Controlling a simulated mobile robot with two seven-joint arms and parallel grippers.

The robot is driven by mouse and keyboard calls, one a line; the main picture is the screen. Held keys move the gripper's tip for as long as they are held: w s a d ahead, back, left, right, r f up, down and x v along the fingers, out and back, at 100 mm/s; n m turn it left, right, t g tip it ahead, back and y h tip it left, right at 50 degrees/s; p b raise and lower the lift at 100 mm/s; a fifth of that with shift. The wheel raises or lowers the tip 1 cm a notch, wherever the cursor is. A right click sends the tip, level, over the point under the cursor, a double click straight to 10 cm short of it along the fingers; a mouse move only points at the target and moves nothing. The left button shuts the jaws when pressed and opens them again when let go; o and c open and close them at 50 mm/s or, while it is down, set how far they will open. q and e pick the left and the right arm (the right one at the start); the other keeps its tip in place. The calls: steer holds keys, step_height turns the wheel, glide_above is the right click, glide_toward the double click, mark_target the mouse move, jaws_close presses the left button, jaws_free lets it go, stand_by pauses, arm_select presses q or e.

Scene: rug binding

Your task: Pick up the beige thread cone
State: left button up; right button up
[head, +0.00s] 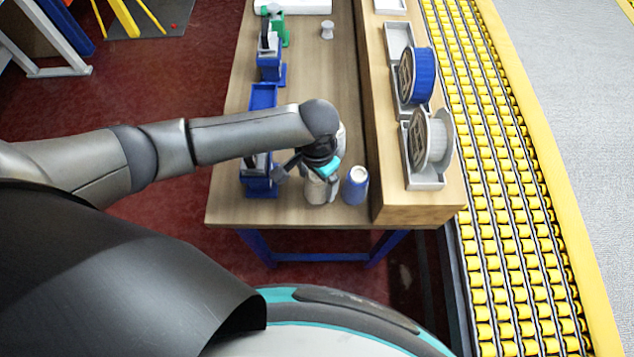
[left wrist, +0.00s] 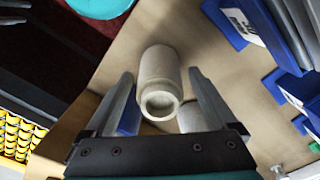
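The beige thread cone (left wrist: 160,72) stands between the two spread fingers of my left gripper (left wrist: 160,80) in the left wrist view, with a gap on each side. In the head view the cone (head: 317,190) is near the table's front edge, partly hidden by my left gripper (head: 308,176), which is over it. The left gripper is open. A blue cone (head: 356,186) stands just right of it. A pale cone (head: 342,138) is behind, mostly hidden by my arm. My right gripper is not in view.
The wooden table (head: 285,212) has blue holders (head: 263,97) along its left edge. A raised shelf (head: 400,206) on the right carries grey trays with a blue spool (head: 424,76) and a white spool (head: 441,139). A small pale spool (head: 327,30) stands farther back.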

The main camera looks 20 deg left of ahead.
arm_select(q)
jaws_close()
stand_by(0.5)
steer(key=shift+r, duration=0.1)
